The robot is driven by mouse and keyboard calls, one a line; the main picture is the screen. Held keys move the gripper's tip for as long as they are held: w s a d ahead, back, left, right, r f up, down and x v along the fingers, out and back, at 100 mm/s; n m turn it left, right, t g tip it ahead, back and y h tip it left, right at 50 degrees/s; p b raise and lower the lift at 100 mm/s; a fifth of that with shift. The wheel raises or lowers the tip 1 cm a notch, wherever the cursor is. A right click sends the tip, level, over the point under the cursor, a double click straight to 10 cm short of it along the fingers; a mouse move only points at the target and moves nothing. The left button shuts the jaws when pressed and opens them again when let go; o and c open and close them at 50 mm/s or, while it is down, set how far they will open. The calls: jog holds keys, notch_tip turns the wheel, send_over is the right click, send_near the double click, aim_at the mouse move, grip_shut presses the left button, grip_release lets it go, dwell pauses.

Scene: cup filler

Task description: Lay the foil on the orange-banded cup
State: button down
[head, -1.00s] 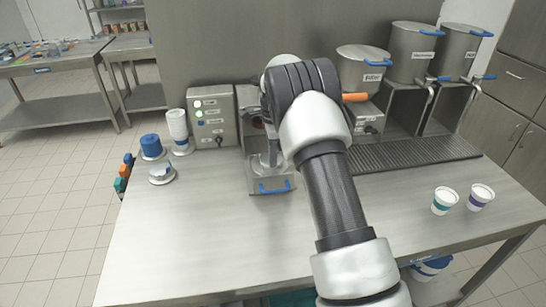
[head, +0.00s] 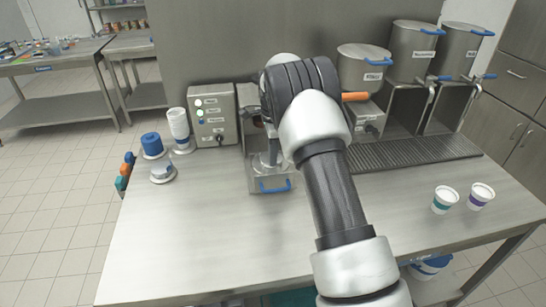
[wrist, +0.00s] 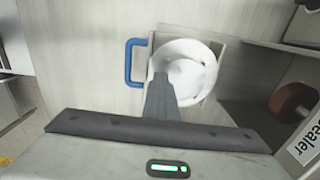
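A white round shape (wrist: 200,66), like a cup top seen from above, sits in the sealer drawer beside the blue drawer handle (wrist: 132,62) in the wrist view. Its pale, uneven surface does not show clearly whether it is foil or the cup's inside. No orange band shows. My gripper (wrist: 162,76) appears as one dark tapered shape, its tip over the left part of this round. I cannot tell whether its fingers are parted or pinch a thin sheet. The foil holder (head: 162,175) stands at the table's left.
A cup stack (head: 178,123) and a blue-topped holder (head: 152,145) are at left. A teal-banded cup (head: 443,200) and a purple-banded cup (head: 480,196) stand at right. The front table (head: 210,240) is clear.

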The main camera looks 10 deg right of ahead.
jog(key=shift+f, duration=0.15)
jog(key=c, duration=2.5)
grip_release()
jog(key=o, duration=0.5)
notch_tip(320, 180, up, 18)
jog(key=shift+f+p, duration=0.25)
jog(key=shift+p, duration=0.25)
